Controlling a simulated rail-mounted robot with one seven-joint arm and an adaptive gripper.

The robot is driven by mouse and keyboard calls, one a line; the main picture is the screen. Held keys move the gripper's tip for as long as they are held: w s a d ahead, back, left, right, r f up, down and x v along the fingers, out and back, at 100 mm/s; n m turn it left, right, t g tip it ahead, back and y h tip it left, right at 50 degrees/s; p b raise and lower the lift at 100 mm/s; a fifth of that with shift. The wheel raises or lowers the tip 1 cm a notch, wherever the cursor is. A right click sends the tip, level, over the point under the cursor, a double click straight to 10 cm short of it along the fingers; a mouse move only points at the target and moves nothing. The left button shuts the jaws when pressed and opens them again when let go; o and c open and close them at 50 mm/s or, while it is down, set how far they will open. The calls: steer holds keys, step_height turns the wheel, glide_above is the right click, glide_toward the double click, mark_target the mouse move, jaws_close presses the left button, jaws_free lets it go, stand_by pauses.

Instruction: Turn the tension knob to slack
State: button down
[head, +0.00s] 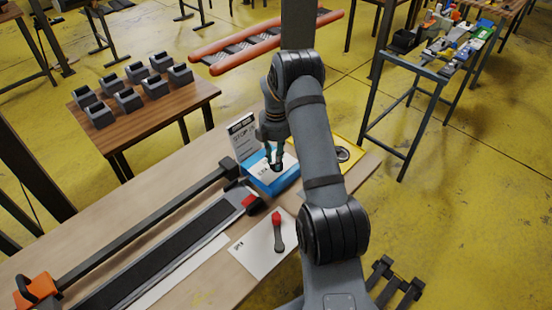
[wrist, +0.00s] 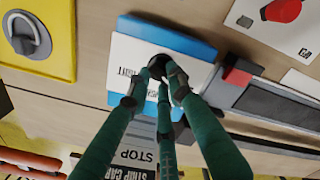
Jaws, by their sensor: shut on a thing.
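The tension knob (wrist: 159,62) is a small dark knob on a blue box (wrist: 200,48) with a white printed label (wrist: 125,52). In the head view the blue box (head: 264,187) sits near the far end of the wooden bench, and the dark knob (head: 277,168) shows under my gripper (head: 271,150). In the wrist view my gripper (wrist: 161,78) has its green fingers closed around the knob from above. The fingers hide most of the knob and part of the label's lettering, so I cannot tell which setting it points at.
A STOP sign (head: 242,134) stands behind the box. A yellow plate with a grey dial (wrist: 28,38) is beside it. A red-handled lever (head: 278,230) on a white plate and a long dark strip fixture (head: 165,245) lie nearer on the bench.

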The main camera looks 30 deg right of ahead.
steer(key=c, duration=1.5)
jaws_free()
steer(key=shift+c, duration=0.2)
step_height(320, 180, up, 12)
step_height(320, 180, down, 12)
steer(key=shift+f, duration=0.1)
stand_by(0.3)
